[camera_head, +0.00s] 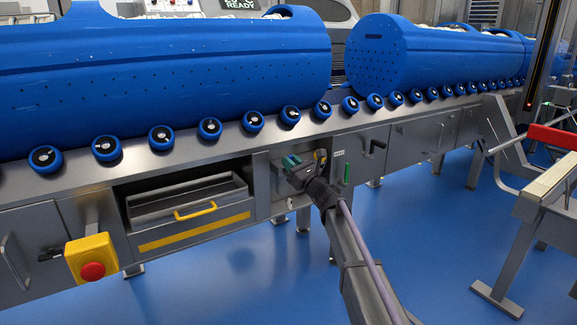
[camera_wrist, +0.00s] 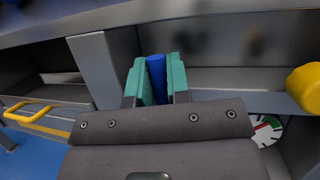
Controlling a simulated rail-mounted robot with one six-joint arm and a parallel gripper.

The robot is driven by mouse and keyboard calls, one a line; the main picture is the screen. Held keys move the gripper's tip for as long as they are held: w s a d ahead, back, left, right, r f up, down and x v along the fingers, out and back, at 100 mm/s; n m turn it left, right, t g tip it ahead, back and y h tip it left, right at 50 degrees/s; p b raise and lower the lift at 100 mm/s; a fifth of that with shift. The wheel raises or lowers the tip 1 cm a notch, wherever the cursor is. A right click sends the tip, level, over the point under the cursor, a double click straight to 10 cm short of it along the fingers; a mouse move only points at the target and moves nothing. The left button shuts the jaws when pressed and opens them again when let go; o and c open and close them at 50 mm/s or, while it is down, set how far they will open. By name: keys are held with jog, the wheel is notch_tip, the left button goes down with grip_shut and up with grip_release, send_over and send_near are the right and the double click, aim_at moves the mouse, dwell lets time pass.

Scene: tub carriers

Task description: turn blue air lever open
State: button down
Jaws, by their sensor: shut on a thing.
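The blue lever (camera_wrist: 156,80) stands between the two teal fingers of my gripper (camera_wrist: 157,82) in the wrist view. The fingers are shut on it, one on each side. Its lower part is hidden behind the fingers and the gripper body. In the head view my gripper (camera_head: 291,162) is at the front panel of the roller conveyor, right of the drawer. The lever cannot be made out there.
A yellow knob (camera_wrist: 305,88) and a round gauge (camera_wrist: 267,131) are right of my gripper. An open drawer with a yellow handle (camera_head: 195,211) is to the left, with a red stop button (camera_head: 93,271) beyond. Blue tubs (camera_head: 160,75) lie above on rollers.

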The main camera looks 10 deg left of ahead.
jog(key=shift+d+m, duration=0.15)
jog(key=shift+m, duration=0.35)
jog(key=c, duration=1.4)
grip_release()
jog(key=shift+w, duration=0.1)
jog(key=b+v, duration=0.4)
jog(key=v, duration=0.6)
jog(key=shift+s+d+f, duration=0.2)
jog(key=shift+s, duration=0.1)
